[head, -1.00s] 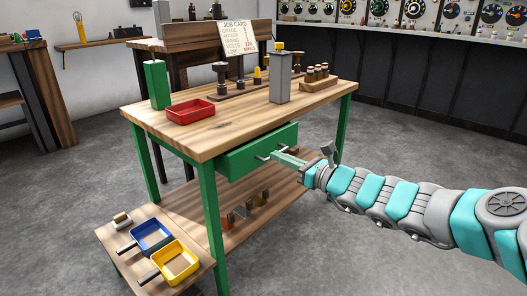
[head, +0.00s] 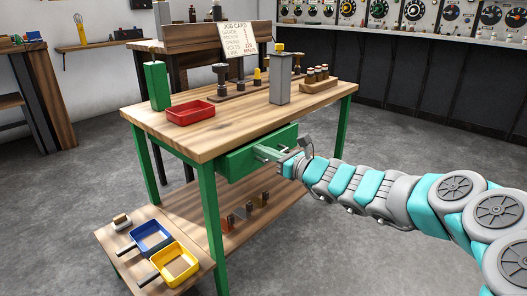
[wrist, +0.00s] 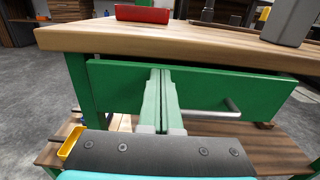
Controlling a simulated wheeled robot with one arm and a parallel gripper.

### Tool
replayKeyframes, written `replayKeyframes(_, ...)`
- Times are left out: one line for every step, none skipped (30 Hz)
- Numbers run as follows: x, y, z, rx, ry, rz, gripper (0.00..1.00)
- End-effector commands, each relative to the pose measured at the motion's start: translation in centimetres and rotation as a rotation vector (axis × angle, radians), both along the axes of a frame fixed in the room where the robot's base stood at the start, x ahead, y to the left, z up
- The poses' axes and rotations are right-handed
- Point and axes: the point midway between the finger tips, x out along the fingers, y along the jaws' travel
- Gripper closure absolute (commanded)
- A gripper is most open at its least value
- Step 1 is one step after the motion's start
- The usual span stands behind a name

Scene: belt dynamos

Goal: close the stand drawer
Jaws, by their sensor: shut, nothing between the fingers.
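The green stand drawer (head: 236,164) sits under the wooden top of the green-legged stand (head: 215,143). Its front also fills the middle of the wrist view (wrist: 250,92). The front shows just below the top's edge; how far out it stands is hard to tell. A silver bar handle (wrist: 215,114) runs across the front, its left part hidden behind my fingers. My gripper (head: 258,150) is shut and empty, its green fingers pointing at the drawer front near the handle. In the wrist view, the fingertips (wrist: 160,72) overlap the front's upper middle; I cannot tell whether they touch.
On the stand's top are a red tray (head: 190,112), a grey post (head: 280,80) and a green block (head: 158,86). Blue (head: 151,236) and yellow (head: 176,263) bins sit on the low shelf at the left. The floor to the right is clear.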

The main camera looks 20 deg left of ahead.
Motion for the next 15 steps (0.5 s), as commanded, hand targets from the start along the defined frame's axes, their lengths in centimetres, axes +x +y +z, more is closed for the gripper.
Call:
replayKeyframes(0.1, 0.4, 0.1, 0.0, 0.001, 0.002, 1.0)
replayKeyframes(0.2, 0.7, 0.1, 0.0, 0.001, 0.003, 1.0)
replayKeyframes(0.3, 1.2, 0.2, 0.001, 0.002, 0.004, 1.0)
replayKeyframes(0.5, 1.6, 0.2, 0.001, 0.002, 0.004, 1.0)
replayKeyframes(0.6, 1.9, 0.3, 0.001, 0.002, 0.004, 1.0)
replayKeyframes(0.8, 2.3, 0.3, 0.001, 0.001, 0.003, 1.0)
replayKeyframes(1.0, 2.6, 0.3, 0.001, 0.001, 0.002, 1.0)
replayKeyframes(1.2, 2.9, 0.2, 0.001, 0.001, 0.001, 1.0)
replayKeyframes(1.3, 3.2, 0.2, 0.0, 0.001, 0.001, 1.0)
replayKeyframes(1.4, 3.4, 0.1, 0.0, 0.001, 0.001, 1.0)
replayKeyframes(1.5, 3.6, 0.1, 0.001, 0.002, 0.001, 1.0)
replayKeyframes(1.5, 3.8, 0.0, 0.0, 0.002, 0.001, 1.0)
replayKeyframes(1.6, 3.9, 0.0, 0.0, 0.002, 0.001, 1.0)
replayKeyframes(1.6, 4.0, 0.0, 0.0, 0.002, 0.001, 1.0)
replayKeyframes(1.6, 4.0, 0.0, 0.0, 0.002, 0.0, 1.0)
